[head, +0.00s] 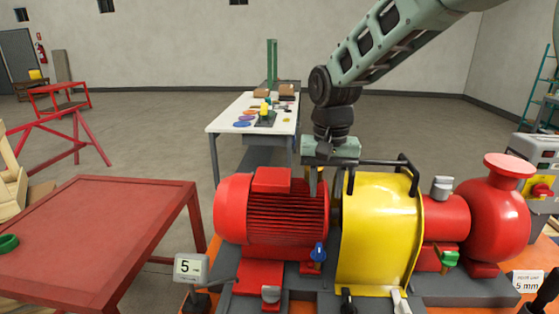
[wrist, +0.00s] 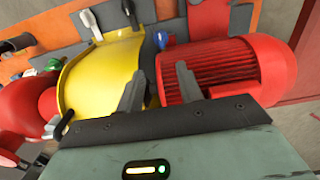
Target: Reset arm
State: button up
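My gripper (head: 316,185) hangs from my green arm, pointing down between the red motor (head: 270,215) and the yellow guard (head: 380,235) of the pump skid. In the wrist view my gripper (wrist: 160,85) has its two dark fingers spread apart with nothing held between them. One finger lies in front of the yellow guard (wrist: 100,80), the other in front of the red motor (wrist: 225,70). I cannot tell whether the fingers touch either part.
A red pump (head: 495,220) stands right of the guard. A white table (head: 255,118) with small items is behind. Open floor lies around the tables.

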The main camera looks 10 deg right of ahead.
jog(key=s+a+f+n+b, duration=0.1)
jog(key=s+a+f+n, duration=0.1)
jog(key=s, duration=0.7)
jog(key=s+a+f+n+b, duration=0.2)
jog(key=s+n, duration=0.3)
jog(key=s, duration=0.4)
jog(key=s+a+f+n+b, duration=0.2)
jog(key=s+a+f+n, duration=0.1)
jog(key=s, duration=0.6)
jog(key=shift+f+n+y, duration=0.3)
jog(key=shift+f+n, duration=0.15)
jog(key=shift+n, duration=0.15)
